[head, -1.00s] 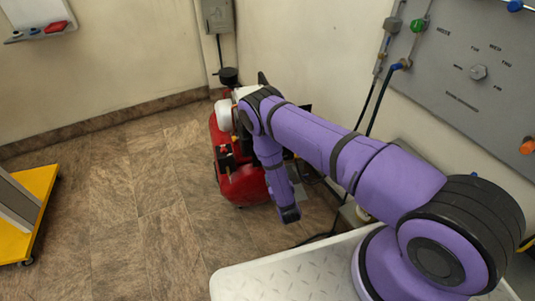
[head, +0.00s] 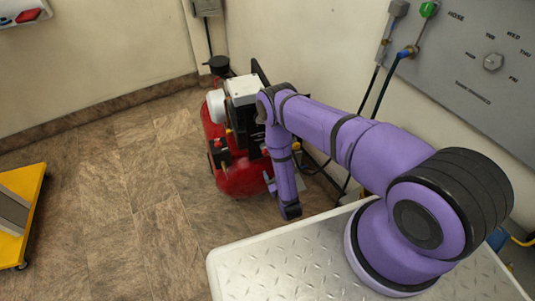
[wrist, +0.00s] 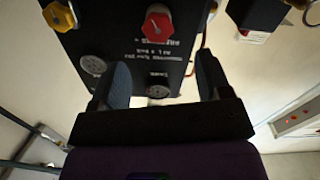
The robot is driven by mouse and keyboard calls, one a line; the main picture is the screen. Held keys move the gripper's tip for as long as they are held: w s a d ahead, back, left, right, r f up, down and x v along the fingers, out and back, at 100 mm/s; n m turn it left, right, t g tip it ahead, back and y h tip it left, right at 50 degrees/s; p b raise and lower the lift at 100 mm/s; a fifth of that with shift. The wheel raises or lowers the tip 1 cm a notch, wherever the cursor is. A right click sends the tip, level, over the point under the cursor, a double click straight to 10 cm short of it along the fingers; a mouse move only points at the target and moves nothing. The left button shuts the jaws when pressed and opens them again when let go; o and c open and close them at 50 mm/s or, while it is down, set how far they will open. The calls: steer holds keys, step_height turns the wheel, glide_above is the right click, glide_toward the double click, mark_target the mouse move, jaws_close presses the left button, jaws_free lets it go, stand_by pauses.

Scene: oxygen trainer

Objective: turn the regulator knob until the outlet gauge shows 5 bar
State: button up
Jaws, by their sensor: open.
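In the wrist view, a dark panel with upside-down white lettering fills the upper middle. It carries a red knob (wrist: 158,22) near the top and a yellow knob (wrist: 60,16) at its left corner. One round gauge (wrist: 93,65) is at the panel's left, and another gauge (wrist: 158,91) shows between my fingers. Their readings are too small and dim to tell, and I cannot tell which is the outlet gauge. My gripper (wrist: 162,82) is open and empty, with its fingers apart below the red knob in the picture. I cannot make out the gripper's fingers in the head view.
A red compressor (head: 240,175) stands on the floor beyond my arm. A grey wall panel (head: 480,85) with a weekday dial and hoses is at the right. A yellow cart (head: 35,185) is at the left. The tiled floor between cart and compressor is clear.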

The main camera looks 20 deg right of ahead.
steer(key=w, duration=0.9)
steer(key=shift+w+r, duration=0.4)
steer(key=shift+d, duration=0.1)
steer(key=c, duration=0.9)
steer(key=shift+c, duration=0.2)
